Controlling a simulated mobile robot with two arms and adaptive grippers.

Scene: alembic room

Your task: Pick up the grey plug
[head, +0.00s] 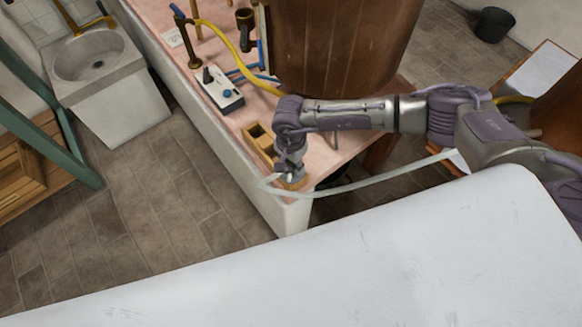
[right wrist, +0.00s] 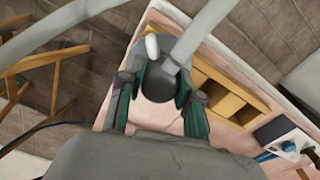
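The grey plug (right wrist: 157,84) is a dark, rounded piece with a pale hose (right wrist: 200,27) running from it; the hose also loops past the gripper in the head view (head: 350,187). My right gripper (right wrist: 160,88) has its teal-padded fingers on both sides of the plug, and they appear to touch it. In the head view my right gripper (head: 290,172) points down at the near end of the pink bench and mostly hides the plug. I cannot tell whether the plug rests on something or hangs free. My left gripper is out of view.
A wooden compartment box (head: 262,142) stands on the pink bench (head: 325,147) beside the gripper. A white surface (head: 380,265) fills the foreground.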

